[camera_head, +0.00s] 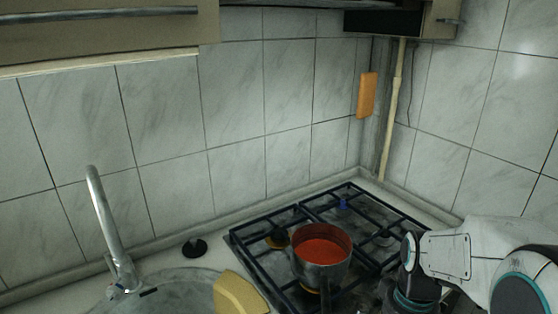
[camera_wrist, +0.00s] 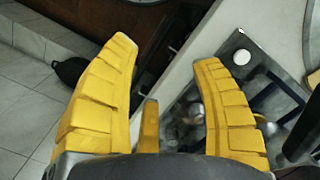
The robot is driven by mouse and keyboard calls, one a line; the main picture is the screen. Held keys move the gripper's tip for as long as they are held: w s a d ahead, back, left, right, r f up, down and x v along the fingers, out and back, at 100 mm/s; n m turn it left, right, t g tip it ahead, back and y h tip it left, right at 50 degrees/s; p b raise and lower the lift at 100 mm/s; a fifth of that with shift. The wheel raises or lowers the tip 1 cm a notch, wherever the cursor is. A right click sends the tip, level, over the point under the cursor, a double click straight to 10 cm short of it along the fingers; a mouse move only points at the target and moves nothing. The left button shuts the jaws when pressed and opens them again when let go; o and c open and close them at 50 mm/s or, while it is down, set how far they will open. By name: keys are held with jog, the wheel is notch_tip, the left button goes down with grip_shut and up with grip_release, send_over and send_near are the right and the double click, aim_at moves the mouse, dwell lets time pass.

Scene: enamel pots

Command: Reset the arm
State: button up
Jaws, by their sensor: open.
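My gripper (camera_wrist: 165,52) is open in the wrist view, with its two segmented yellow fingers spread apart and nothing between them. My white and dark arm comes in from the right in the head view, bent beside the stove. A pot (camera_head: 322,252) with a red inside stands upright on the stove grate, just left of my arm. A pale yellow shape (camera_head: 238,295) shows at the bottom of the head view; I cannot tell whether it is a gripper finger or a separate thing.
The gas stove (camera_head: 240,246) with its black grate fills the corner. A sink with a tall faucet (camera_head: 103,222) is at the left. Cabinets hang above. In the wrist view, a dark rounded item (camera_wrist: 75,72) lies on the tiled floor.

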jog(key=s+a+r+n+t, duration=0.1)
jog(key=s+a+r+t, duration=0.3)
jog(key=s+r, duration=0.3)
jog(key=shift+s+n, duration=0.35)
jog(key=shift+n, duration=0.05)
jog(key=shift+a, duration=0.1)
grip_shut()
dwell(0.6)
jog(key=c, duration=1.1)
grip_release()
jog(key=shift+c, duration=0.2)
